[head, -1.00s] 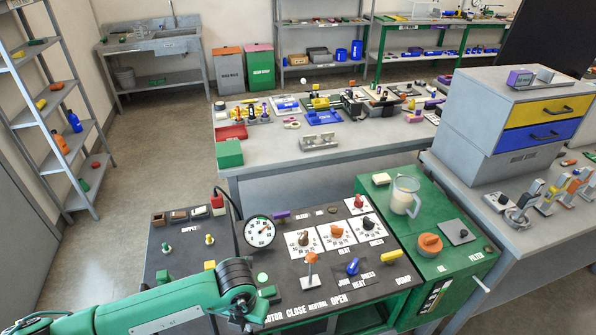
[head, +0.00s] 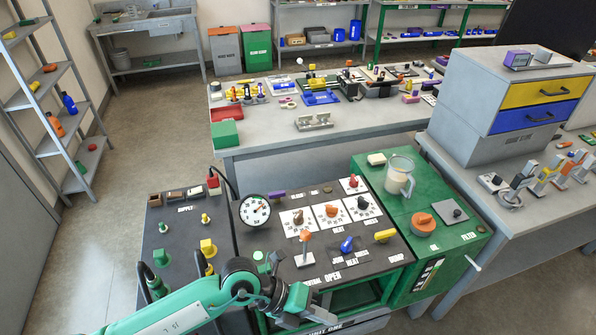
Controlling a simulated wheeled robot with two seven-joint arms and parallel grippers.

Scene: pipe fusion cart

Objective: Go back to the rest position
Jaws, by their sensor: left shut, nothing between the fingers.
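My left arm comes in from the lower left over the front of the dark control panel (head: 380,262). My left gripper (head: 288,319) is at its front edge, low in the picture. Its grey fingers are small and partly turned away; they look shut, with nothing seen held. The panel bears a round gauge (head: 255,210), an orange-topped lever (head: 305,238), a blue knob (head: 347,244), a yellow knob (head: 385,235) and three dials on white plates. My arm hides part of the panel's front left. My right gripper is out of the picture.
To the right is a green cabinet top (head: 377,166) with a clear jug (head: 399,176) and an orange cap (head: 422,224). A grey bench (head: 250,150) with tools stands behind. Shelves (head: 60,110) stand at the left. Open floor (head: 150,130) lies between.

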